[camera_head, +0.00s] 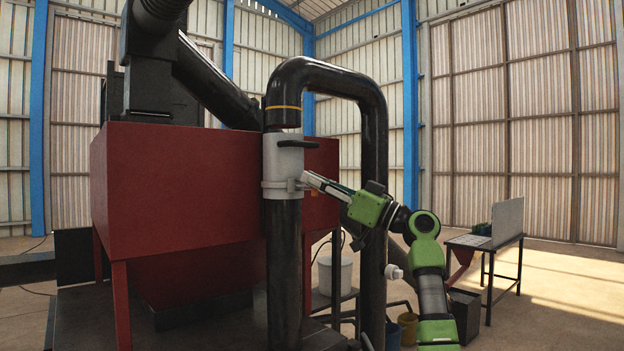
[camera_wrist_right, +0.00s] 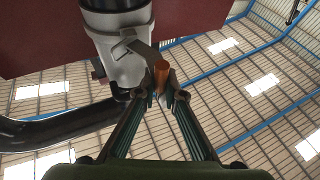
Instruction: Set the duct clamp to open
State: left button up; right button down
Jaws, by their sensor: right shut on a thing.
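The duct clamp is a pale grey metal band (camera_head: 275,186) around the lower end of a light grey sleeve (camera_head: 283,162) on the upright black duct. In the right wrist view a flat grey lever (camera_wrist_right: 143,51) stands out from the clamp and ends in a short orange-brown handle (camera_wrist_right: 161,72). My right gripper (camera_head: 306,180) reaches the clamp from the right. In the wrist view its fingertips (camera_wrist_right: 163,97) are closed on the handle's lower part. My left gripper is not in view.
A black bar handle (camera_head: 297,143) sticks out of the sleeve above the clamp. A red hopper (camera_head: 180,190) stands close behind on the left. A curved black pipe (camera_head: 376,130) rises behind my right wrist.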

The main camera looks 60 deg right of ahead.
jog(key=shift+s+d+n+y+p, duration=0.15)
jog(key=shift+n+y+p, duration=0.15)
jog(key=shift+y, duration=0.25)
jog(key=shift+d+n+y+p, duration=0.15)
jog(key=shift+n+y, duration=0.15)
jog(key=shift+y, duration=0.25)
jog(key=shift+g, duration=0.4)
jog(key=c, duration=2.1)
grip_release()
jog(key=shift+f, duration=0.1)
jog(key=v, duration=1.2)
jog(key=shift+d+f, duration=0.1)
jog(key=shift+d, duration=0.05)
